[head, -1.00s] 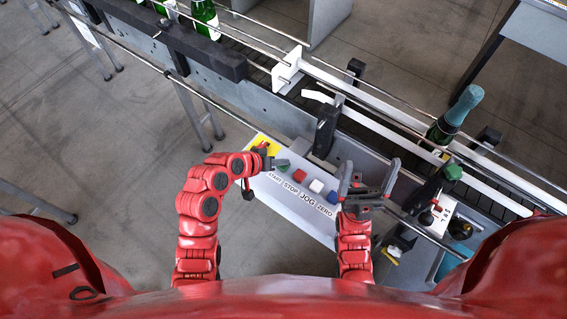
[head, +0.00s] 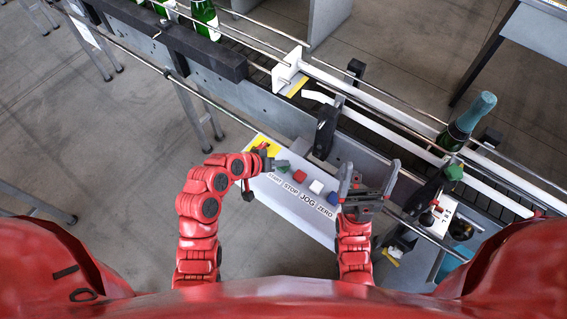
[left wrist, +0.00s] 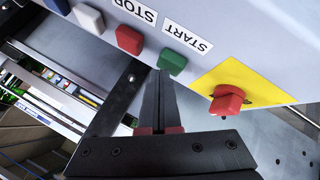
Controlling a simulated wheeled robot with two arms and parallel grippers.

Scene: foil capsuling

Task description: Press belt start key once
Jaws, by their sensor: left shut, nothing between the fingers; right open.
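The belt start key is a green block (left wrist: 173,62) above the START label on a pale sloped panel; in the head view it (head: 282,165) shows beside my left gripper (head: 269,164). In the left wrist view my left gripper (left wrist: 163,75) is shut and empty, its fingertips at the green key's lower edge. I cannot tell whether they touch it. Beside it are the red STOP key (left wrist: 130,39), a white key (left wrist: 88,18) and a blue key (left wrist: 57,4). My right gripper (head: 369,172) is open and empty near the panel's right end.
A red knob (left wrist: 228,100) on a yellow plate sits close to the green key. Behind the panel runs a conveyor with rails, carrying a foil-topped bottle (head: 467,122). Green bottles (head: 204,14) stand at upper left. A black post (head: 326,130) rises behind the keys.

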